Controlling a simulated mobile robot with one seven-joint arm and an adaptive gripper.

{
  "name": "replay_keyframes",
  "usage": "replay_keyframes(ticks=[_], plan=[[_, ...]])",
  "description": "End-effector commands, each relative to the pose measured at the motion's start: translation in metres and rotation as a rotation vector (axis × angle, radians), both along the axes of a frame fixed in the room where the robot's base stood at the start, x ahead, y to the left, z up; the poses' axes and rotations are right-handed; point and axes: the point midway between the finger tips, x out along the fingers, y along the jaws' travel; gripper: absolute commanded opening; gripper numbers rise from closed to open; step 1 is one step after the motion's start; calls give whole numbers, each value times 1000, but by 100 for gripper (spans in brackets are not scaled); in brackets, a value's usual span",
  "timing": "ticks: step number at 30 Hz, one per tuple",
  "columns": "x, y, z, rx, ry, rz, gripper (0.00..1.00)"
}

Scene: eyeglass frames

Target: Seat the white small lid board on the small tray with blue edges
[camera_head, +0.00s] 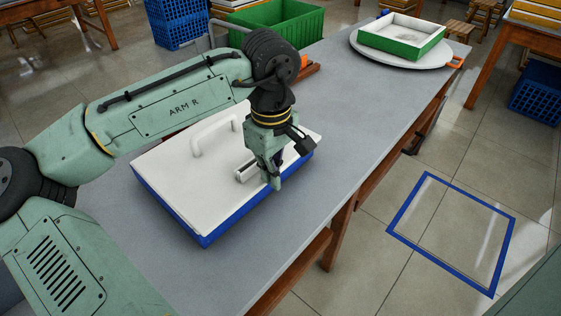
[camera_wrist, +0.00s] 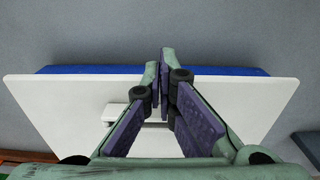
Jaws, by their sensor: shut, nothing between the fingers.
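The white lid board (camera_head: 175,165) lies flat over the blue-edged tray (camera_head: 208,238) on the grey table. The tray's blue wall shows along its near and right sides; its inside is hidden. The board carries a white raised handle (camera_head: 213,132) and a second pale bar partly behind my gripper (camera_head: 272,186). In the wrist view, the board (camera_wrist: 55,100) spreads under my fingers, with a blue strip of tray (camera_wrist: 100,70) along its upper edge. My gripper (camera_wrist: 163,52) is shut and empty, pointing down over the board's right part. Whether its tips touch the board is unclear.
A green-sided box with a white rim (camera_head: 402,38) stands on a white round plate (camera_head: 375,52) at the table's far end. The grey table (camera_head: 345,125) is clear between. A green crate (camera_head: 285,28) and blue crates (camera_head: 178,22) stand behind. A blue rectangle (camera_head: 402,218) marks the floor.

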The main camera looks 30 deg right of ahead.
Motion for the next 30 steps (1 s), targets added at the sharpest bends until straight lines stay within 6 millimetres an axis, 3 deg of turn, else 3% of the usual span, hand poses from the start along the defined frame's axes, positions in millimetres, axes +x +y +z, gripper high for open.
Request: replay_keyframes(ticks=[6, 17, 24, 30], plan=[[16, 6, 1, 0, 0, -1, 0], [18, 6, 0, 0, 0, -2, 0], [40, 14, 2, -2, 2, 1, 0], [42, 15, 0, 0, 0, -2, 0]])
